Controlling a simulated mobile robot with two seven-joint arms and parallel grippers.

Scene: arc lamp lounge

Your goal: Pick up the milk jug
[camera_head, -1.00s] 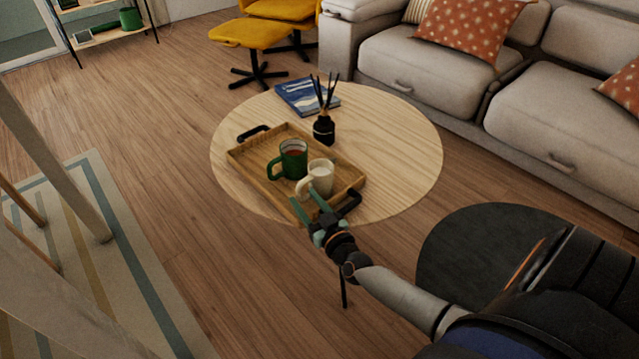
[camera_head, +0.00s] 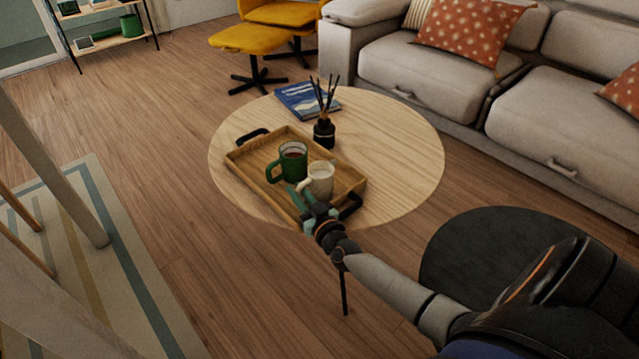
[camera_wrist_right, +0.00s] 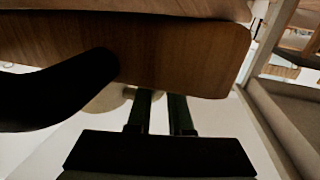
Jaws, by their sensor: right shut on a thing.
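The cream milk jug (camera_head: 321,180) stands upright on the wooden tray (camera_head: 246,170), its handle turned toward the lower left. My right gripper (camera_head: 301,192) is at the handle side of the jug, over the tray's near edge, with its fingers closed on the handle. The fingers partly hide the handle. In the right wrist view the two dark fingers (camera_wrist_right: 161,108) are close together and reach up past the tray's wooden side (camera_wrist_right: 185,55); the grip itself is hidden. My left gripper is in no view.
A green mug (camera_head: 292,161) with dark drink stands close behind the jug. The tray's black handle (camera_head: 350,206) is just right of my gripper. A reed diffuser (camera_head: 324,132) and a blue book (camera_head: 306,98) are farther back on the round table (camera_head: 405,150).

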